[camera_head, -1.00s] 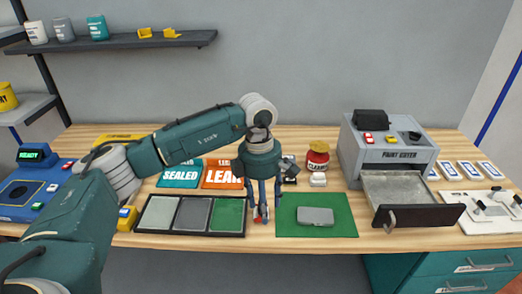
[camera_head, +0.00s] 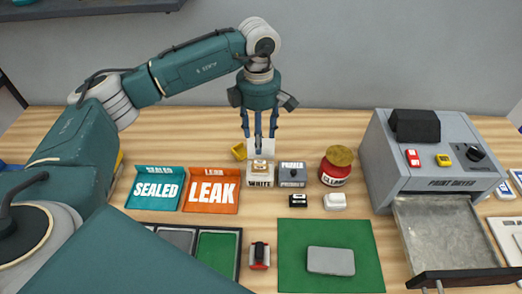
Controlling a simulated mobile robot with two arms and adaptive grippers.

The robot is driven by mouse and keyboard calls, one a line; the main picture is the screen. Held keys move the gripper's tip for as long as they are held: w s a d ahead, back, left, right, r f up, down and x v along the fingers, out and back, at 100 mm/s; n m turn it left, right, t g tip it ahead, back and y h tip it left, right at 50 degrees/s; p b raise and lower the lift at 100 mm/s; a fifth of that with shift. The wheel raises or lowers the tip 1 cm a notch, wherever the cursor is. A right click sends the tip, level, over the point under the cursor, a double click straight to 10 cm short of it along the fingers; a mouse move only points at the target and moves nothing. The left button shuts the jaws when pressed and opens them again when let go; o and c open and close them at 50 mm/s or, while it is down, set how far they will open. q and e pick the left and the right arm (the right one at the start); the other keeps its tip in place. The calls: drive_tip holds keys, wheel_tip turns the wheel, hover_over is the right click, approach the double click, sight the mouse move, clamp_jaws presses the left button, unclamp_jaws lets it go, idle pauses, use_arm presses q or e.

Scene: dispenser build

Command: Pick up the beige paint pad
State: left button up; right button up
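A small beige-topped piece (camera_head: 260,167) sits on the block labelled WHITE (camera_head: 260,182) at the middle of the table; it looks like the beige paint pad, though its edges are hard to make out. My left gripper (camera_head: 259,138) points down just behind and above it, with its fingers spread and nothing seen between them. A gap to the piece cannot be judged exactly. A grey block labelled PRIMER (camera_head: 292,176) stands right beside the WHITE block. My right gripper is not in view.
A red glass jar (camera_head: 335,172), a black-and-white piece (camera_head: 298,201) and a white piece (camera_head: 335,202) lie to the right. SEALED (camera_head: 156,190) and LEAK (camera_head: 211,192) signs stand left. A green mat (camera_head: 295,235) bears a grey slab (camera_head: 330,261). The paint dryer (camera_head: 430,150) has its drawer open.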

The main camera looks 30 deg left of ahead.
use_arm(q)
drive_tip(key=p, duration=0.1)
hover_over(259, 161)
wheel_tip(259, 161, down, 4)
drive_tip(key=shift+f, duration=0.5)
drive_tip(key=f+p, duration=0.1)
drive_tip(key=f, duration=0.1)
drive_tip(key=f+p, duration=0.1)
drive_tip(key=f, duration=0.1)
drive_tip(key=shift+w+d+f+p, duration=0.1)
drive_tip(key=shift+w+f+p, duration=0.1)
drive_tip(key=shift+p, duration=0.15)
drive_tip(key=shift+f, duration=0.5)
drive_tip(key=c, duration=1.1)
drive_tip(key=shift+c, duration=0.5)
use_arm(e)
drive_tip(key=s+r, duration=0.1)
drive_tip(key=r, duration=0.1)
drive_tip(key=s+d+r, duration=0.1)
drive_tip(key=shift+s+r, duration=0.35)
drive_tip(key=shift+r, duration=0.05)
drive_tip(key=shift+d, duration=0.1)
